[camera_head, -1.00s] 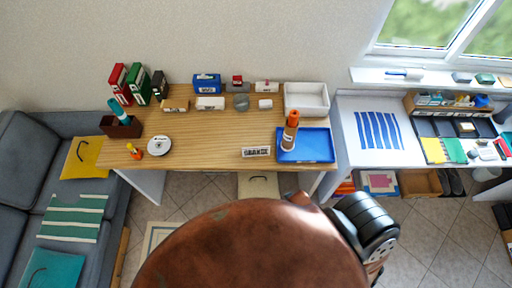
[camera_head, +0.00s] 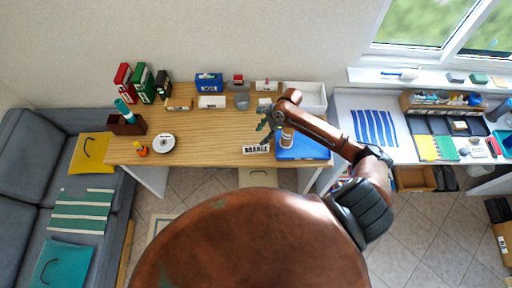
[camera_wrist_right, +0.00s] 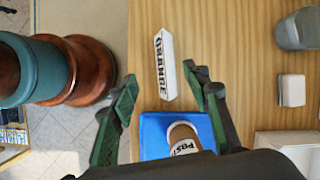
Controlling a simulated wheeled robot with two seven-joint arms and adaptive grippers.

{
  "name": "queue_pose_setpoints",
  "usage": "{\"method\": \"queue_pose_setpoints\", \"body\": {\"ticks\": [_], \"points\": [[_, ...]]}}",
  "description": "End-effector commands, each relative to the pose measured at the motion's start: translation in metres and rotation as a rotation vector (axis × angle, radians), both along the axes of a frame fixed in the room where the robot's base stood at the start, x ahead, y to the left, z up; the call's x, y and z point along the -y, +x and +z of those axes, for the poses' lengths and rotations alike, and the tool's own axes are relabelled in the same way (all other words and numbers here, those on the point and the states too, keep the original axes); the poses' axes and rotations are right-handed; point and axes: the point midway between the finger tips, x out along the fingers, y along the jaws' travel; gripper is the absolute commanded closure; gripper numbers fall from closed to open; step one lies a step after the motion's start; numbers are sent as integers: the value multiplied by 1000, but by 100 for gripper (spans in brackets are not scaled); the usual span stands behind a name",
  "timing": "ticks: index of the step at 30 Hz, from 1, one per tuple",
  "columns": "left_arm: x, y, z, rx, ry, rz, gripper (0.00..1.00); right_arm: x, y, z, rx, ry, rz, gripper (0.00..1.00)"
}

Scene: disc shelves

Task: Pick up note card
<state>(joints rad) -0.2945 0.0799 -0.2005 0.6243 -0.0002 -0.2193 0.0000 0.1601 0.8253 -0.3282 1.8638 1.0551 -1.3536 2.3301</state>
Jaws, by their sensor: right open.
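The note card (camera_head: 256,149) is a white folded card with dark lettering, standing near the front edge of the wooden desk. It also shows in the right wrist view (camera_wrist_right: 163,63), lying lengthwise between and beyond the fingers. My right gripper (camera_head: 266,127) is open and empty above the desk, just above and beside the card in the head view. Its green fingers (camera_wrist_right: 163,84) are spread wide in the wrist view, and I see no contact with the card. My left gripper is not in view.
A blue tray (camera_head: 315,154) with an orange-brown bottle (camera_head: 287,138) stands right of the card. A white bin (camera_head: 318,97), a grey cup (camera_head: 242,101) and small boxes are behind. A disc (camera_head: 163,143) lies to the left. The desk's middle is clear.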

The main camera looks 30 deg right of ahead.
Motion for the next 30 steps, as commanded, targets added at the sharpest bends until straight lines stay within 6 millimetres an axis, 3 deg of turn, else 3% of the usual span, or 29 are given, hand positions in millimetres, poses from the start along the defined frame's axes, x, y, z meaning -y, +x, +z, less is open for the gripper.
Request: {"method": "queue_pose_setpoints", "body": {"ticks": [3, 7, 18, 30], "points": [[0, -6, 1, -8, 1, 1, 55, 6, 8, 15, -48, 25, -103, 56], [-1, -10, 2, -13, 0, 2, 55, 7, 10, 11, -71, 40, -149, 56], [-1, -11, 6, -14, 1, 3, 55, 6, 10, -57, -71, 40, -151, 56], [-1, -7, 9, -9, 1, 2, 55, -6, 16, -93, -70, 41, -149, 56]]}}
